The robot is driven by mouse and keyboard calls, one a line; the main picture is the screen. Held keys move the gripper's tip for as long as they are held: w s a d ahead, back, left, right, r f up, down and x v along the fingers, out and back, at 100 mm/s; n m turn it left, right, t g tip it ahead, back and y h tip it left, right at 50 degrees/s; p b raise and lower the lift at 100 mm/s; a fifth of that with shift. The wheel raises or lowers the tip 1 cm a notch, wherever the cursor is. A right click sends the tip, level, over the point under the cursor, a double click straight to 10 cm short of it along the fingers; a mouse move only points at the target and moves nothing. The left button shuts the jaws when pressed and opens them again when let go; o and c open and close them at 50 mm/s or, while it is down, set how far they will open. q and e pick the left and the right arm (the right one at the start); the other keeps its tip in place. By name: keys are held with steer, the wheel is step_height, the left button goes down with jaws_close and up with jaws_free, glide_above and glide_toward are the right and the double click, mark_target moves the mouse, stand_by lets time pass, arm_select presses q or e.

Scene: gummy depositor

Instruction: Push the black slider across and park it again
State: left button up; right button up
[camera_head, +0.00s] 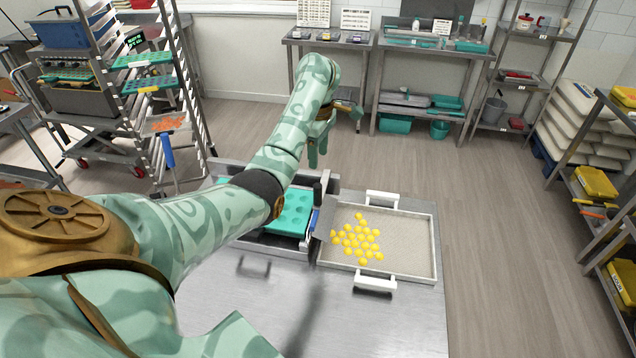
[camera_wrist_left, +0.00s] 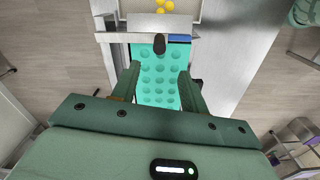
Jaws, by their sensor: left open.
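The black slider (camera_head: 317,190) shows as a small upright dark knob at the right end of the teal mold (camera_head: 291,214), on the metal depositor. In the left wrist view, the black knob (camera_wrist_left: 159,43) stands beyond the mold's far edge, roughly in line with the space between my fingers. My left gripper (camera_head: 318,148) is open and empty, held above and behind the depositor in the head view. In the left wrist view, its fingers (camera_wrist_left: 158,88) spread on both sides of the teal mold (camera_wrist_left: 158,68), apart from the knob. My left forearm hides part of the depositor. My right gripper is not in view.
A white-rimmed tray (camera_head: 437,248) with yellow gummies (camera_head: 357,240) lies right of the depositor. A blue strip (camera_head: 313,221) sits between them. The front of the metal table (camera_head: 260,300) is clear. A rack (camera_head: 180,90) stands behind left.

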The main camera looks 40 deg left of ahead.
mark_target(318, 191)
arm_select(q)
step_height(318, 191, down, 13)
steer(key=b, duration=0.5)
steer(key=shift+a+f, duration=0.1)
steer(key=shift+f, duration=0.1)
jaws_close()
